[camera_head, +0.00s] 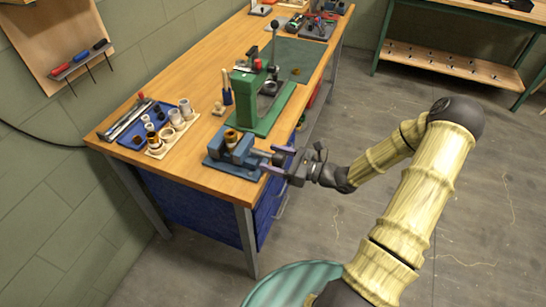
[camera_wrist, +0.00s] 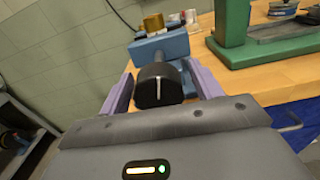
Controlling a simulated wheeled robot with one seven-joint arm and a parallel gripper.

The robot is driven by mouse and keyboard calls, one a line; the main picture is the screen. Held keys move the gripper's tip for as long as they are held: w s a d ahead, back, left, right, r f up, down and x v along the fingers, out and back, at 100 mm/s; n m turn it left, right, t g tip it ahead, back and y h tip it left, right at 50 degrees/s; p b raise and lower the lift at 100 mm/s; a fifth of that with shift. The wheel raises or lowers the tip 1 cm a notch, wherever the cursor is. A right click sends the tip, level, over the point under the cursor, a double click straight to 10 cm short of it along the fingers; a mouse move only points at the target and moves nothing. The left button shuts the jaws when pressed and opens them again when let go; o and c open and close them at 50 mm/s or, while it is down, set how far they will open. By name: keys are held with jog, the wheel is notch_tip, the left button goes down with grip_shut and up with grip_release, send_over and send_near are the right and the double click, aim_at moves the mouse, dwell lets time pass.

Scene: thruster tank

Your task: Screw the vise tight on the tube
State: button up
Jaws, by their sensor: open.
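The blue vise (camera_head: 232,152) sits at the near front corner of the wooden workbench. A copper-coloured tube (camera_head: 231,139) stands upright in its jaw area. The vise and tube also show in the wrist view, with the vise body (camera_wrist: 160,48) and the tube top (camera_wrist: 153,22) beyond a dark round knob (camera_wrist: 158,86) with a white line. My gripper (camera_head: 275,160) is at the vise's front end. In the wrist view its two purple fingers (camera_wrist: 160,90) stand apart on either side of the knob. I cannot tell whether they touch it.
A green press (camera_head: 262,105) stands close behind the vise. A blue tray (camera_head: 160,122) and a pale rack of cylinders (camera_head: 173,135) lie to the left. A teal round object (camera_head: 290,287) is on the floor below. Open floor lies to the right of the bench.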

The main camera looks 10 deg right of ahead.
jog(key=shift+w+a, duration=0.15)
jog(key=shift+a, duration=0.05)
jog(key=shift+c, duration=0.2)
jog(key=c, duration=0.9)
jog(key=shift+r+m+p, duration=0.15)
jog(key=shift+m+p, duration=0.25)
jog(key=shift+p, duration=0.2)
